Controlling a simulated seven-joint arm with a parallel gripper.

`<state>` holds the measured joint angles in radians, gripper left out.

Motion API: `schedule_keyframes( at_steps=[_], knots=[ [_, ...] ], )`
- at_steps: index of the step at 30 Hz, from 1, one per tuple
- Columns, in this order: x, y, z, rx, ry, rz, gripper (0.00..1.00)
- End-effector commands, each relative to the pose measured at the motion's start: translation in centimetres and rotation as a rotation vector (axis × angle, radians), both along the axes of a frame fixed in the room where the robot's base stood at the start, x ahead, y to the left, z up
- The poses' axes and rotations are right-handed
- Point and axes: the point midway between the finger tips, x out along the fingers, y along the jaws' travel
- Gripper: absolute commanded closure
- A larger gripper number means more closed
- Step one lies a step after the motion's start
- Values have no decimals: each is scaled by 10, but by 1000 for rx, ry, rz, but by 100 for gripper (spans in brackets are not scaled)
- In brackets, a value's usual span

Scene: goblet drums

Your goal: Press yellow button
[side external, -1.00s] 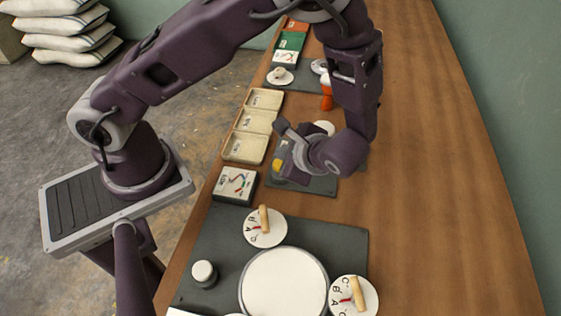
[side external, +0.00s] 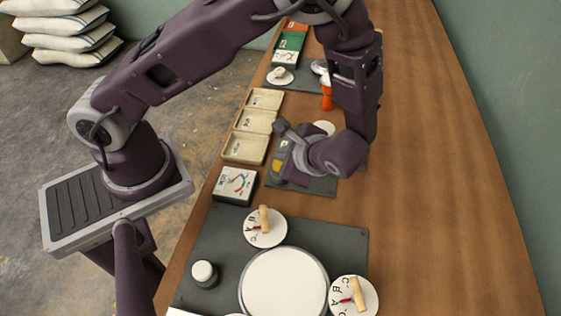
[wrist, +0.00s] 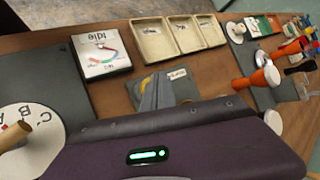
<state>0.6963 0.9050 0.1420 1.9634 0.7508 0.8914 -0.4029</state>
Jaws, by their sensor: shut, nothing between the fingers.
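In the side view, a yellow patch (side external: 277,166) shows at the left of my gripper. My gripper (wrist: 162,93) is shut and empty, its fingers over the button; I cannot tell whether they touch it. In the side view, my gripper (side external: 284,174) is low over the left part of that plate.
A gauge box (wrist: 101,50) marked "Idle" stands left of the plate. Three pale trays (side external: 246,148) line the table edge. A larger board (side external: 215,235) with dials is nearer the camera.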

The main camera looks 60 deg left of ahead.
Motion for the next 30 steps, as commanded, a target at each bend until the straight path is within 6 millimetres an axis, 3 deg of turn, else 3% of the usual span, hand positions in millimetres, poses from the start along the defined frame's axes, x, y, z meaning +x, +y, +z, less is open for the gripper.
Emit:
schedule_keyframes(
  at_steps=[30],
  knots=[
    [0, 0, -13, 0, 0, 0, 100]
  ],
)
